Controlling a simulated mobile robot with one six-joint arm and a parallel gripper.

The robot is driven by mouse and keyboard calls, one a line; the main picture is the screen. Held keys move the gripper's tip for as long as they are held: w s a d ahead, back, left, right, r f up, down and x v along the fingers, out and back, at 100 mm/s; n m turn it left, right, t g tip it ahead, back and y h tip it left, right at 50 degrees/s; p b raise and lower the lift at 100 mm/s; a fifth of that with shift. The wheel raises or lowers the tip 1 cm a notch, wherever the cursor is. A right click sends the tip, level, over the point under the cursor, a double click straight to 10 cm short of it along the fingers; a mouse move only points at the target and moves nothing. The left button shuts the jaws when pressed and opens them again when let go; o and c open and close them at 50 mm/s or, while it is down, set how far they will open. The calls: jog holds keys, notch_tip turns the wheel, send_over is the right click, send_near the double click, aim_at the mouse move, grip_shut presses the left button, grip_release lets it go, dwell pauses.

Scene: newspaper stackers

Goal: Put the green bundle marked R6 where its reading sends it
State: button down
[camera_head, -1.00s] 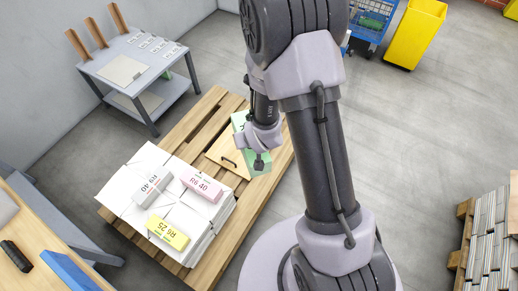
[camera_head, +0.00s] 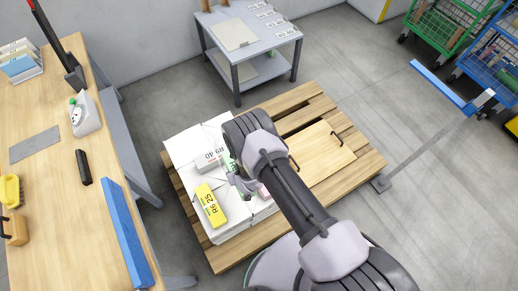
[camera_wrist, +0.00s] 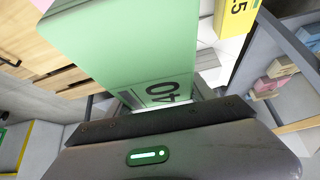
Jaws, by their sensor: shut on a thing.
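The green bundle (camera_wrist: 130,45) fills the upper middle of the wrist view, with a black "40" on its near part; the rest of its marking is hidden. My gripper (camera_head: 243,185) is shut on it and holds it over the white paper stack. In the head view only slivers of the green bundle (camera_head: 227,162) show past my arm. On the stack (camera_head: 181,150) lie a yellow bundle marked R6 25 (camera_head: 211,205), a grey-white bundle reading about R9 40 (camera_head: 209,160), and a pink bundle (camera_head: 264,192) mostly hidden by my gripper.
A wooden board with handles (camera_head: 325,155) lies on the pallet (camera_head: 367,168) beside the stack. A grey table with labels (camera_head: 275,38) stands behind. A workbench (camera_head: 55,200) is at left. A blue barrier arm (camera_head: 438,84) and wheeled carts (camera_head: 440,25) are at right.

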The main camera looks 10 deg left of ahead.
jog(key=shift+n, duration=0.4)
jog(key=s+f, duration=0.1)
jog(key=s+a+f, duration=0.2)
jog(key=f, duration=0.1)
jog(key=shift+s, duration=0.2)
notch_tip(320, 180, down, 8)
jog(key=b, duration=0.7)
jog(key=shift+r, duration=0.1)
jog(key=shift+f+b, duration=0.6)
jog(key=shift+b, duration=0.2)
jog(key=shift+c, duration=1.4)
grip_release()
jog(key=shift+s, duration=0.1)
jog(key=shift+d, duration=0.1)
